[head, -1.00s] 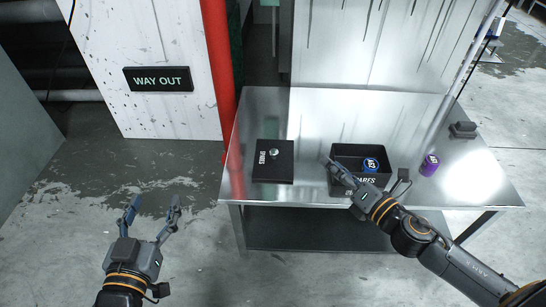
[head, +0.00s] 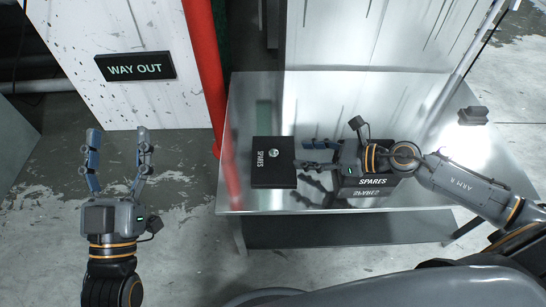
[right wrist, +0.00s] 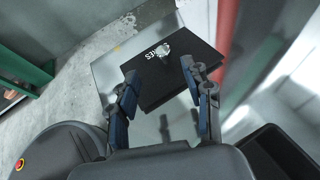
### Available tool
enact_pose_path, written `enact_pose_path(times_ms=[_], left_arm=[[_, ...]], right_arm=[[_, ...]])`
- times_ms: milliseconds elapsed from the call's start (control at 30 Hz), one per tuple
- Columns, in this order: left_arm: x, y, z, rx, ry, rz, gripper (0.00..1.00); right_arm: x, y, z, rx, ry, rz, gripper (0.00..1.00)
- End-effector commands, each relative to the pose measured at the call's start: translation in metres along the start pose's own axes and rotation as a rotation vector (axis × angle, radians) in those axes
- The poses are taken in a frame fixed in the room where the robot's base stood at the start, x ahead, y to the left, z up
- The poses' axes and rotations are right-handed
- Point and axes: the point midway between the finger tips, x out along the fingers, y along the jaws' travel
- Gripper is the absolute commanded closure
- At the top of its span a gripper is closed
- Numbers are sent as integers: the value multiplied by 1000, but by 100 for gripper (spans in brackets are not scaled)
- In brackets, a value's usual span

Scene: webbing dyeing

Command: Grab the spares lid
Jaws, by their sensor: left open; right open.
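The spares lid (head: 273,172) is a flat black square with a small round knob and "SPARES" lettering, lying on the metal table. It also shows in the right wrist view (right wrist: 174,78), just ahead of the fingers. My right gripper (head: 305,155) is open and empty beside the lid's right edge, its fingers pointing at it; its two fingers also show in the right wrist view (right wrist: 165,92). The black spares box (head: 372,185) stands to the right, mostly hidden under my right arm. My left gripper (head: 118,145) is open and empty over the floor at the left.
The metal table (head: 245,100) has bare surface behind and left of the lid. A small dark object (head: 472,115) sits near its right end. A red post (head: 203,75) and a "WAY OUT" sign (head: 135,67) are at the back left.

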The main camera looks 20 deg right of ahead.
Motion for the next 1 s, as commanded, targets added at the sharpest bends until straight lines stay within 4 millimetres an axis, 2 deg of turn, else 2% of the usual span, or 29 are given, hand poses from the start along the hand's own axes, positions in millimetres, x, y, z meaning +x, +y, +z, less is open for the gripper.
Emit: enact_pose_path(times_ms=[233, 500, 733, 833, 1000], left_arm=[[0, 0, 1, 0, -4, 0, 35], [-1, 0, 0, 0, 7, 0, 35], [-4, 4, -31, -8, 184, 8, 35], [-5, 4, -37, -9, 215, 9, 35], [-5, 5, -41, -10, 233, 10, 35]], right_arm=[[39, 0, 1, 3, -4, -1, 50], [58, 0, -1, 3, -3, 0, 50], [88, -3, -3, 2, -5, -1, 50], [99, -3, -3, 3, -4, -1, 50], [104, -3, -3, 2, -1, -2, 50]])
